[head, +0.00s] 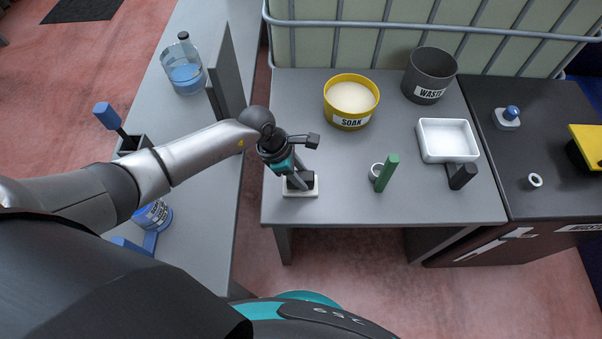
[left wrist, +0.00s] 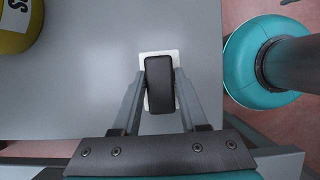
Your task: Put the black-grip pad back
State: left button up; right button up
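The black-grip pad is a white block with a black grip on top; it shows at the front left of the grey table (head: 390,205) in the head view, where its white base (head: 301,192) is partly covered by my gripper. In the left wrist view the black grip (left wrist: 160,82) lies between the fingers. My left gripper (head: 297,181) points down over it, with a finger against each long side, and looks shut on the grip. The pad appears to be at table level; its underside is hidden. My right gripper is in neither view.
A side bench (head: 205,150) holds a bottle (head: 184,72).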

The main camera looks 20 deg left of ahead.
pick_arm(q)
jog(key=o, duration=0.4)
